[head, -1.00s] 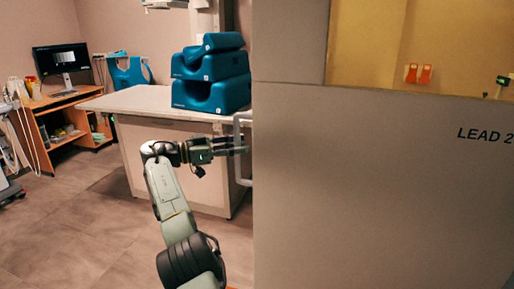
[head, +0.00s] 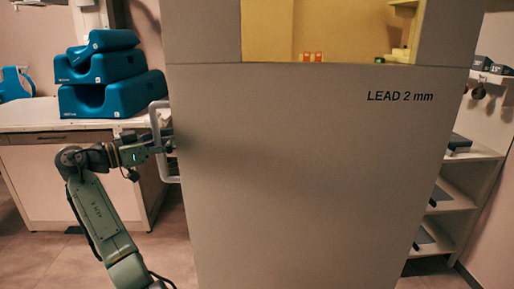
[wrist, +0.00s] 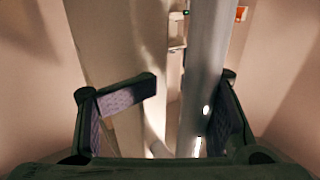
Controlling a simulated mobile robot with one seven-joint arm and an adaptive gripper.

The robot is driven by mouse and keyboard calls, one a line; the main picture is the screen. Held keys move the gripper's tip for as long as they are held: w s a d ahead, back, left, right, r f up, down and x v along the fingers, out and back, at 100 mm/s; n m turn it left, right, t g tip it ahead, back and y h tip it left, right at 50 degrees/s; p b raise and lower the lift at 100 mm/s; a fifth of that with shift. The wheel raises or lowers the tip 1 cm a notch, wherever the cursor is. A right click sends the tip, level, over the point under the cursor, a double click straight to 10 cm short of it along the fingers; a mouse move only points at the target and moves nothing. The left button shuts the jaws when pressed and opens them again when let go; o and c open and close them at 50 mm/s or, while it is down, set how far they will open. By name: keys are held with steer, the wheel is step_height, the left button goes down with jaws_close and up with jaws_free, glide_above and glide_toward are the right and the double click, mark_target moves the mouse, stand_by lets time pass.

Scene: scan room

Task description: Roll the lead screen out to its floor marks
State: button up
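The lead screen (head: 290,170) is a large grey panel marked "LEAD 2 mm", with a yellow-tinted window (head: 345,40) at its top. It stands upright and fills the middle of the head view. A pale handle (head: 155,118) sticks out from its left edge. My gripper (head: 163,142) is at this handle, its fingertips partly hidden against the screen's edge. In the wrist view my gripper (wrist: 192,100) has its fingers apart around the silver handle bar (wrist: 205,75). The bar lies nearer the right finger, with a gap to the left one. No floor marks show.
A white-topped counter (head: 40,117) with stacked blue cushions (head: 110,75) stands behind my arm at left. Shelves (head: 465,195) with dark items stand along the right wall behind the screen. Some bare floor (head: 175,235) shows at the lower left.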

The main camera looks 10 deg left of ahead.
mark_target(250, 140)
steer(key=w+d+b, duration=0.1)
steer(key=w+d, duration=0.1)
steer(key=d, duration=0.5)
steer(key=w+d+b, duration=0.1)
steer(key=w+d, duration=0.1)
steer(key=d, duration=0.5)
steer(key=w+d+b, duration=0.1)
steer(key=w+d, duration=0.2)
steer(key=d, duration=0.5)
steer(key=shift+a, duration=0.1)
